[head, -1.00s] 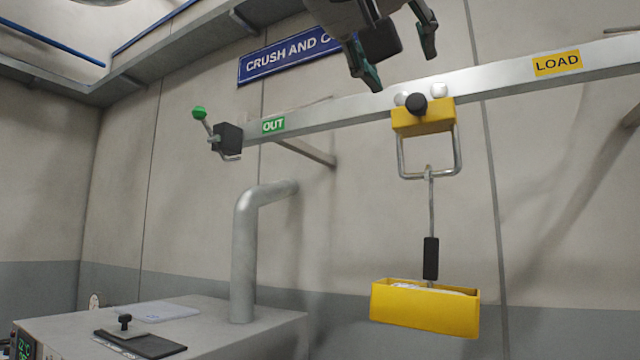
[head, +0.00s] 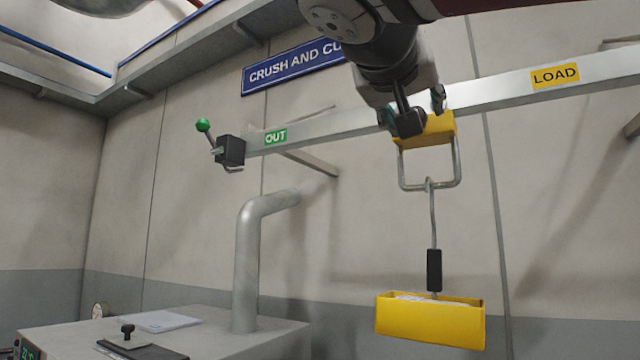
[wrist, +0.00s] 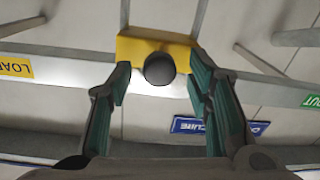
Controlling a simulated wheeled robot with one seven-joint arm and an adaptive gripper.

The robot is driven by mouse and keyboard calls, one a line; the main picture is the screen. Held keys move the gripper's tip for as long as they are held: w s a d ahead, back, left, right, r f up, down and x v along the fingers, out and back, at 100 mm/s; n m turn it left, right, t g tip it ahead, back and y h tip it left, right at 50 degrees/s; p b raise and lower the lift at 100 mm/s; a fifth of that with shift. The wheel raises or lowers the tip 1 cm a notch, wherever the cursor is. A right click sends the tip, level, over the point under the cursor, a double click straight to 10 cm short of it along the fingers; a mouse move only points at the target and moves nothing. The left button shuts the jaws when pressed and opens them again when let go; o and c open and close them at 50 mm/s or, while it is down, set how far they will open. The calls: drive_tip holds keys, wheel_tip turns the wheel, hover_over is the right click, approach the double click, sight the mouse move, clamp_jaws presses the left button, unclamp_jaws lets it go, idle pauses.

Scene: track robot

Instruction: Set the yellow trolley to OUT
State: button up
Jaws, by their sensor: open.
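The yellow trolley (head: 436,130) hangs on the grey rail (head: 342,121), between the green OUT label (head: 275,137) and the yellow LOAD label (head: 555,76). In the wrist view the trolley body (wrist: 130,48) and its round black knob (wrist: 159,69) lie ahead between my fingers. My gripper (wrist: 159,85) is open, with one finger on each side of the knob; I cannot tell whether they touch it. In the head view my gripper (head: 412,112) covers the knob and part of the trolley. A yellow tray (head: 430,324) hangs below the trolley on a hook.
A black end stop with a green-knobbed lever (head: 204,125) sits at the rail's left end. A blue sign (head: 290,69) is on the wall behind. A grey machine with a bent pipe (head: 247,260) stands lower left. The rail between trolley and OUT label looks clear.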

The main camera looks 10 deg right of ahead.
drive_tip(key=shift+x, duration=1.3)
drive_tip(key=shift+c, duration=0.5)
clamp_jaws()
